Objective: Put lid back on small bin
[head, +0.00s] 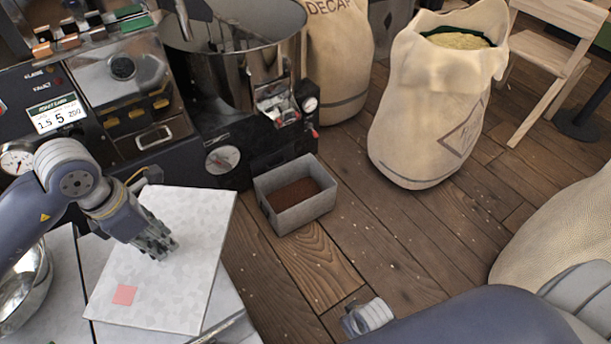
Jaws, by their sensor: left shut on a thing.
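The small bin (264,205) is a grey open box on the wooden floor in the middle of the head view, with brown grounds in it. The lid (190,290) is a pale, speckled flat panel with a pink square near its lower left corner. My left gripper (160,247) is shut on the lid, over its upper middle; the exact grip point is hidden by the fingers. The lid is to the left of the bin and apart from it. Part of my right arm's end (368,317) shows at the bottom; its fingers cannot be made out.
The roasting machine (120,95) with its steel drum (280,50) stands behind the bin. An open sack (425,120) and a DECAF sack (338,70) stand at the back. A wooden chair (545,80) is far right. A metal bowl (30,285) is at left. Floor right of the bin is clear.

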